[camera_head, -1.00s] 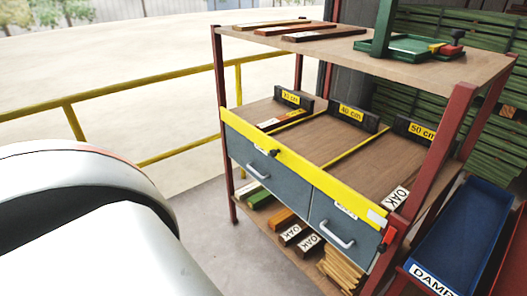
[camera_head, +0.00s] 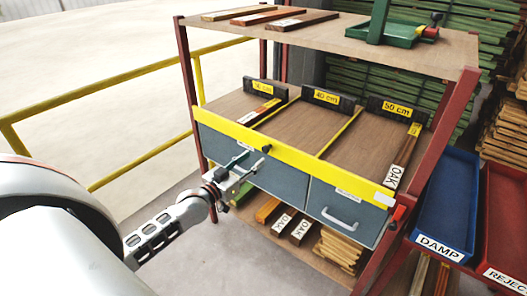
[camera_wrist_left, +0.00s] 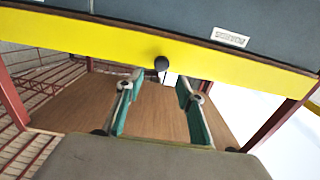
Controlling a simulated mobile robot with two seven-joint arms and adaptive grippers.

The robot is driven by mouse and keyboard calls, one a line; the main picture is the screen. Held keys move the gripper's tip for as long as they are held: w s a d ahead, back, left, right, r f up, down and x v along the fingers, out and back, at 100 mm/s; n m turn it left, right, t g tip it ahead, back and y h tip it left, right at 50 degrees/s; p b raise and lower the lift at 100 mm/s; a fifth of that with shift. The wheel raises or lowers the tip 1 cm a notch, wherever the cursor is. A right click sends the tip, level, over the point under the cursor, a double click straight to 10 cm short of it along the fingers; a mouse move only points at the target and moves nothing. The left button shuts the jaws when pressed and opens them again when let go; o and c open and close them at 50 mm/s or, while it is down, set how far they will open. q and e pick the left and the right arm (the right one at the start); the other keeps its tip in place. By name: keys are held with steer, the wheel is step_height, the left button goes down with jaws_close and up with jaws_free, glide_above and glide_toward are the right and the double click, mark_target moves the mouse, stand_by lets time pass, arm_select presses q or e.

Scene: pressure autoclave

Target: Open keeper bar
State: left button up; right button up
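The yellow keeper bar (camera_head: 300,160) runs across the front edge of the middle shelf, above the drawers. It has a black knob (camera_head: 267,148) near its middle. A red catch (camera_head: 399,212) sits by the bar's right end at the rack post. My left gripper (camera_head: 243,172) is in front of the left drawer, just below and left of the knob. In the left wrist view the gripper (camera_wrist_left: 160,80) is open and empty, its two fingers apart. The knob (camera_wrist_left: 161,63) shows just beyond the fingertips, between them, on the yellow bar (camera_wrist_left: 90,40). My right gripper is out of view.
Two grey drawers with handles (camera_head: 341,219) lie below the bar. Length markers (camera_head: 327,98) and wood pieces stand on the shelf. A blue DAMP bin (camera_head: 447,205) and a red REJECT bin (camera_head: 503,225) are at right. A yellow railing (camera_head: 100,90) is at left.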

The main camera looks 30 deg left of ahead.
mark_target(264, 150)
arm_select(q)
steer(key=shift+w+d, duration=0.15)
steer(key=shift+w, duration=3.4)
steer(key=shift+f, duration=0.1)
jaws_close()
